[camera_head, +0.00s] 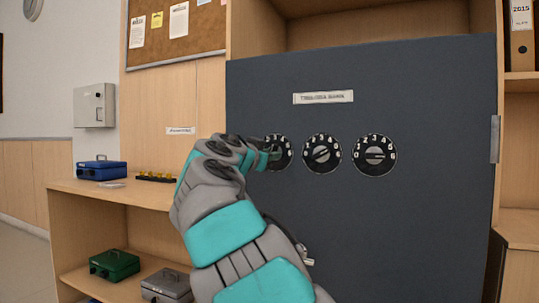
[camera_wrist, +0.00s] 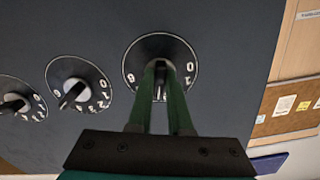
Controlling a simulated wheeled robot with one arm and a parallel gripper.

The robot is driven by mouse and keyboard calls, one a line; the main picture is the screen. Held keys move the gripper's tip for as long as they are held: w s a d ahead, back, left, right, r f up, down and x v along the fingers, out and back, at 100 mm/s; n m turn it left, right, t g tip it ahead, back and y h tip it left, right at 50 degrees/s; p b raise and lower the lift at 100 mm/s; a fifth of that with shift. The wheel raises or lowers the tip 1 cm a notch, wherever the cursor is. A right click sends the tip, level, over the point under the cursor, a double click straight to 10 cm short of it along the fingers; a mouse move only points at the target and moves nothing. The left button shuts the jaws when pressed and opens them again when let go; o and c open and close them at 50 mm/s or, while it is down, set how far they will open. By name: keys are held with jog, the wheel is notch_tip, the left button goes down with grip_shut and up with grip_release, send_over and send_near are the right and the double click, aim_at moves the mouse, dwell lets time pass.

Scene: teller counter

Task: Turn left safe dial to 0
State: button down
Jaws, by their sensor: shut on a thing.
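The dark grey safe door (camera_head: 400,215) carries three black dials with white numbers in a row. The left dial (camera_head: 284,158) is partly hidden behind my gripper (camera_head: 268,158) in the head view. In the wrist view the left dial (camera_wrist: 185,52) is at the upper middle, with 0 and 1 to its right and 6 to its left. My gripper (camera_wrist: 160,90) is shut on the left dial's knob, its green fingers on either side. The knob's pointer is mostly hidden by the fingers, so its number cannot be told.
The middle dial (camera_head: 322,153) and right dial (camera_head: 375,155) are close by on the right. A label plate (camera_head: 323,97) is above them. A blue cash box (camera_head: 101,169) stands on the wooden counter (camera_head: 140,194) at left. My arm crosses the lower middle.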

jog(key=n+p, duration=0.2)
jog(key=n, duration=0.1)
jog(key=n+p, duration=0.2)
jog(key=n, duration=0.2)
jog(key=n+p, duration=0.1)
jog(key=n, duration=0.3)
jog(key=shift+r+p, duration=0.35)
jog(key=shift+p, duration=0.05)
jog(key=n+p, duration=0.6)
jog(key=n, duration=0.1)
jog(key=shift+f+n+p, duration=0.2)
jog(key=shift+n+p, duration=1.15)
jog(key=shift+n, duration=0.25)
jog(key=shift+f, duration=0.1)
jog(key=c, duration=0.8)
grip_release()
jog(key=shift+c, duration=0.2)
